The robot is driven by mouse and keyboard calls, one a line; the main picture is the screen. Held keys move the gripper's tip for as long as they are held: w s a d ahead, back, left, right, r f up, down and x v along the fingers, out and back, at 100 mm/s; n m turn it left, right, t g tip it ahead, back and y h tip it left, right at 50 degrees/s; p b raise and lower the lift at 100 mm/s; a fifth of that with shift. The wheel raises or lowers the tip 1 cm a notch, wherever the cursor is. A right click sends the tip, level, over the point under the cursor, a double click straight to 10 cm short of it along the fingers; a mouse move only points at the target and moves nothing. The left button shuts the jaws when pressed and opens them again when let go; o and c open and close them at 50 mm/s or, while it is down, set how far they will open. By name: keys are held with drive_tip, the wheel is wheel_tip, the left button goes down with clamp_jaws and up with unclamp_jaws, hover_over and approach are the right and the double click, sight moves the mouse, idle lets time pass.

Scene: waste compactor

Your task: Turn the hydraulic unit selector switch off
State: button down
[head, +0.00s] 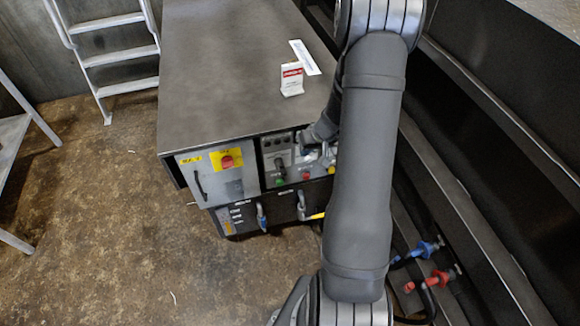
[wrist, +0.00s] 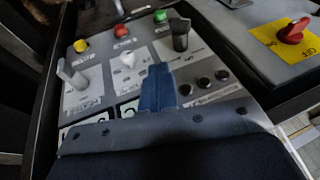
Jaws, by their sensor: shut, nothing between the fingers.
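The control panel (head: 273,150) is on the front of the grey cabinet. It fills the middle of the wrist view (wrist: 210,68). It has a black selector switch (wrist: 181,34), a white selector knob (wrist: 128,60) and a grey selector knob (wrist: 72,75). The labels are too blurred to tell which is the hydraulic unit selector. My gripper (wrist: 158,88) is shut and empty, its blue fingertips over the panel between the white knob and several dark round parts. Contact with the panel cannot be told. My arm covers part of the panel's right side in the head view.
A red rotary switch on a yellow plate (head: 228,161) is left of the panel. Yellow (wrist: 81,46), red (wrist: 121,31) and green (wrist: 160,16) buttons line the panel. A ladder (head: 115,55) is at back left.

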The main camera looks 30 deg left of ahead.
approach(286, 173)
drive_tip(key=w+f, duration=0.3)
drive_tip(key=shift+s+a+f, duration=0.45)
drive_tip(key=shift+a+f, duration=0.2)
drive_tip(key=shift+a, duration=0.1)
drive_tip(key=shift+s+a+f, duration=0.5)
drive_tip(key=shift+a+f, duration=0.15)
drive_tip(key=shift+a, duration=0.1)
drive_tip(key=shift+f+g, duration=0.25)
drive_tip(key=shift+g, duration=0.05)
wheel_tip(286, 173, down, 2)
drive_tip(key=m+g+y, duration=0.1)
drive_tip(key=g+y, duration=0.3)
drive_tip(key=y, duration=0.1)
drive_tip(key=shift+w+d, duration=0.1)
drive_tip(key=shift+d, duration=0.05)
drive_tip(key=shift+f+y, duration=0.2)
drive_tip(key=shift+y, duration=0.1)
drive_tip(key=shift+w, duration=0.1)
